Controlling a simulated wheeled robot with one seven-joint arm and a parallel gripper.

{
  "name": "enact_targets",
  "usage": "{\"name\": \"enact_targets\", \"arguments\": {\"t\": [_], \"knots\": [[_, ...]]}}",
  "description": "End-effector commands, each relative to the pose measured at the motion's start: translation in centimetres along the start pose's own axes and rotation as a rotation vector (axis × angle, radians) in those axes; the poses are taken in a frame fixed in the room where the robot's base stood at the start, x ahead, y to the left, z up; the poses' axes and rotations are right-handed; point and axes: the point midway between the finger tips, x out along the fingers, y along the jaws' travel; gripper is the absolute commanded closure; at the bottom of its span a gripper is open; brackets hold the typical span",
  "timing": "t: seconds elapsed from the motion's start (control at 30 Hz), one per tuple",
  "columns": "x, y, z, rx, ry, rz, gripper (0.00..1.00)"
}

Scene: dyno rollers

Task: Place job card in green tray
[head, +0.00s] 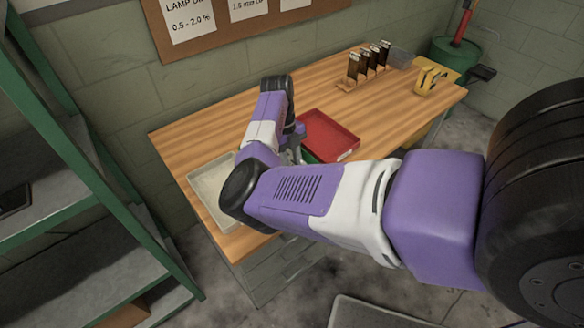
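My arm reaches over the wooden workbench, and my gripper (296,150) points down beside the left edge of a red tray (332,133). Its fingers are small and partly behind my arm, so I cannot tell whether they are open or shut or hold anything. A sliver of green (309,157) shows just below my gripper, against the near left side of the red tray. It looks like part of the green tray, with the rest hidden by my arm. I cannot make out the job card.
A pale tray (204,187) lies at the bench's left end, partly behind my arm. Dark bottles in a wooden rack (364,67) and a yellow item (428,78) stand at the right on the workbench (200,137). A green shelf (62,140) stands left. The bench's back middle is clear.

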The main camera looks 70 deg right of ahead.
Motion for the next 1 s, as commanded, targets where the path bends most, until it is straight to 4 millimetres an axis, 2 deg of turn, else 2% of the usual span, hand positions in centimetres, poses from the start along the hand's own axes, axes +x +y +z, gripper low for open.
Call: {"name": "enact_targets", "arguments": {"t": [0.1, 0.47, 0.5, 0.6, 1.0], "knots": [[1.6, 0.0, 0.3, -0.001, 0.001, 0.001, 1.0], [1.9, 0.0, 0.5, 0.0, 0.0, 0.001, 1.0], [2.0, 0.0, 0.5, 0.0, 0.0, 0.001, 0.7], [1.9, 0.0, 0.5, 0.0, 0.0, 0.0, 0.5], [1.5, 0.0, 0.4, 0.0, -0.001, 0.0, 0.5]]}}
